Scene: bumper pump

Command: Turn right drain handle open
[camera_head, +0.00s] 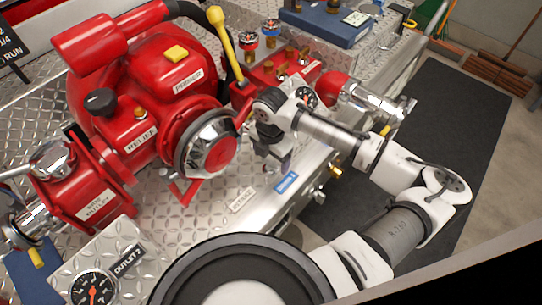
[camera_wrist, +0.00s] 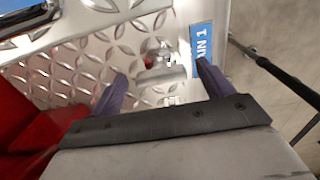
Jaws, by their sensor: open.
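A blue label reading "AIN 1" (camera_wrist: 203,42) shows in the wrist view, and a blue label (camera_head: 286,183) sits on the front edge of the plate in the head view. Beside the label in the wrist view is a small silver fitting with a red spot (camera_wrist: 158,55), which looks like the drain handle. My gripper (camera_wrist: 162,72) is open, with its two dark fingers to either side of the fitting. I cannot tell whether they touch it. In the head view my gripper (camera_head: 277,160) points down over the plate and hides the fitting.
The red pump body (camera_head: 150,105) stands left of my gripper, with its round chrome cap (camera_head: 208,145) close by. A yellow-knobbed lever (camera_head: 222,35) rises behind. A brass fitting (camera_head: 335,172) and a silver knob (camera_head: 320,196) stick out from the front edge. A dark mat (camera_head: 445,115) covers the floor at right.

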